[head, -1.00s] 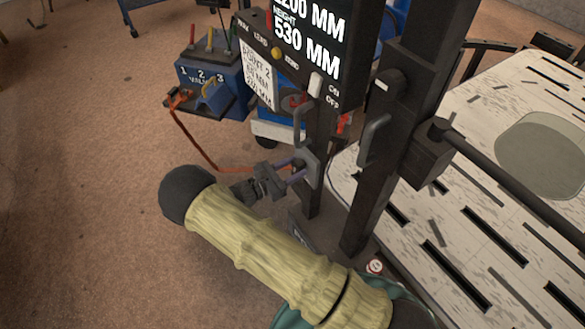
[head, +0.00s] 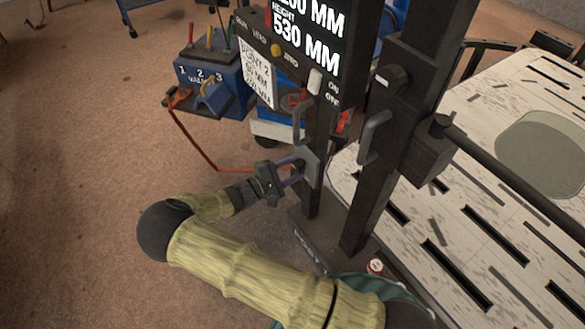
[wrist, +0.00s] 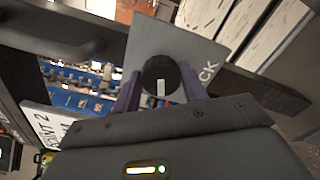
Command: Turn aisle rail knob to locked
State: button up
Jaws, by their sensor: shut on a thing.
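The knob (wrist: 160,76), round and black with a white pointer line, sits on a grey plate (wrist: 178,42) in the wrist view. The letters "CK" show on the plate to the right of the knob; the rest of the word is hidden. The white line points down in the picture, toward my palm. My gripper (wrist: 160,82) is shut on the knob, one purple finger on each side. In the head view my gripper (head: 296,166) reaches the grey plate (head: 312,167) on the dark post, and the knob itself is hidden there.
Dark handles (head: 373,136) stick out from the posts near my gripper. A display box (head: 305,40) hangs above. A slotted pale table (head: 480,200) stands on the right. A blue valve box (head: 212,82) with an orange hose is behind left. Open floor lies left.

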jog(key=m, duration=0.4)
jog(key=shift+f+b, duration=0.1)
jog(key=shift+b, duration=0.2)
dwell(0.3)
jog(key=o, duration=1)
jog(key=v, duration=1.7)
jog(key=shift+s+a+b, duration=0.2)
jog(key=shift+b, duration=0.2)
